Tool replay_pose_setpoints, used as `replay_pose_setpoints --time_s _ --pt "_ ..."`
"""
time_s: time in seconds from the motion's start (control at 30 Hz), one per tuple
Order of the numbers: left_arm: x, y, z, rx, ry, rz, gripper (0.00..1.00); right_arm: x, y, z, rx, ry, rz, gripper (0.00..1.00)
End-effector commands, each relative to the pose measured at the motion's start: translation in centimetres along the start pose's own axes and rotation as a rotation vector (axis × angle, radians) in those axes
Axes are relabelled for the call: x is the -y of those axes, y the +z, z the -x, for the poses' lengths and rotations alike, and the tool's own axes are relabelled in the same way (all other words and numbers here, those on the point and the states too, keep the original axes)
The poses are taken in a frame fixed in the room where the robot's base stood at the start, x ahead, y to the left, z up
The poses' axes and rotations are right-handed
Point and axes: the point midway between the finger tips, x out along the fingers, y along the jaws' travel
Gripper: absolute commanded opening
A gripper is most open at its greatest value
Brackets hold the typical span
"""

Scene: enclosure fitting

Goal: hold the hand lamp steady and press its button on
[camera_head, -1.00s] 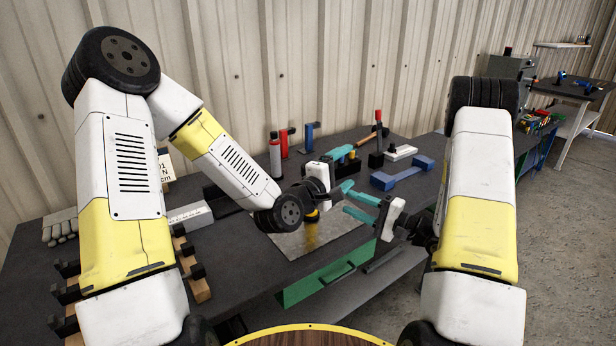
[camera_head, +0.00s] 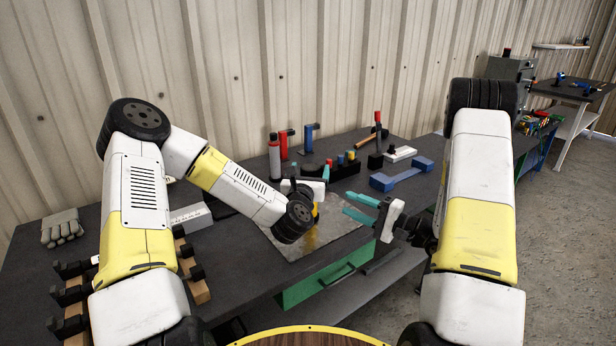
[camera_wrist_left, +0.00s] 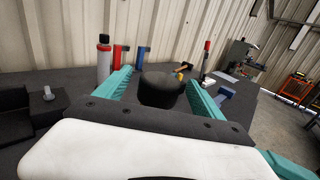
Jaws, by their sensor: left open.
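The hand lamp appears to be the yellow and black object (camera_head: 316,212) standing on the shiny plate, mostly hidden behind my left wrist in the head view. In the left wrist view a black round top (camera_wrist_left: 160,90), apparently the lamp's, sits between the teal fingers. My left gripper (camera_head: 308,181) is open around it, with a finger on each side; contact cannot be told. The lamp's button cannot be made out. My right gripper (camera_head: 346,202) is open and empty, to the right of the lamp, fingers pointing left towards it.
The shiny plate (camera_head: 338,226) lies on the dark bench. Gloves (camera_head: 62,228) lie at the left.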

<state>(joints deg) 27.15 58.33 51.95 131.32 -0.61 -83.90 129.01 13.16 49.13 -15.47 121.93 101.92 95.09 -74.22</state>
Motion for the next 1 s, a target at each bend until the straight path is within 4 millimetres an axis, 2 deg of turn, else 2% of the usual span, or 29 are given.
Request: replay_pose_setpoints --time_s 0.1,0.3,0.63,1.0 --pt "0.0 0.0 -1.8 0.001 0.0 -0.001 0.78 0.0 0.0 0.0 0.0 0.0 0.0 0.36" --pt "0.0 0.0 -3.6 0.0 -0.001 -0.001 0.78 0.0 0.0 0.0 0.0 0.0 0.0 0.36" --pt "0.1 0.0 -3.9 -0.001 -0.002 -0.002 0.76 0.0 0.0 0.0 0.0 0.0 0.0 0.36" --pt "0.1 0.0 -3.8 0.0 -0.002 -0.002 0.04 0.0 0.0 0.0 0.0 0.0 0.0 0.36"
